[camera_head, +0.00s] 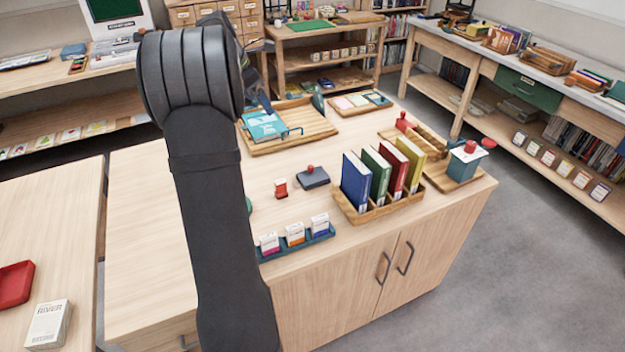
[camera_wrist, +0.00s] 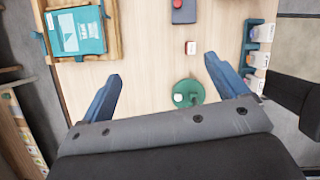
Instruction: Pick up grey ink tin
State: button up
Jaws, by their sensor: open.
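The grey ink tin (camera_head: 314,179) appears to be the small flat dark-grey block on the wooden cabinet top, with a small red knob on it. In the wrist view the tin (camera_wrist: 184,14) is at the top edge, partly cut off, beyond my fingertips. My gripper (camera_wrist: 163,68) is open and empty, its blue fingers spread over the bare tabletop. The tin is not between the fingers. In the head view my arm hides most of the gripper.
A small red block (camera_wrist: 190,47) and a green round object (camera_wrist: 187,92) lie near my right finger. A wooden rack of upright books (camera_head: 385,209) stands right of the tin. A blue tray of small boxes (camera_head: 321,239) is at the front edge. A wooden tray (camera_head: 316,126) is behind.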

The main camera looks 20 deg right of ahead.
jog(key=s+d+m+g, duration=0.1)
jog(key=s+d+m, duration=0.1)
jog(key=s+d, duration=0.4)
send_near(313, 175)
jog(key=x, duration=0.3)
jog(key=shift+s+a, duration=0.1)
jog(key=shift+s, duration=0.15)
jog(key=shift+x, duration=3)
jog(key=shift+w+r, duration=0.15)
jog(key=shift+w, duration=0.1)
jog(key=c, duration=1.4)
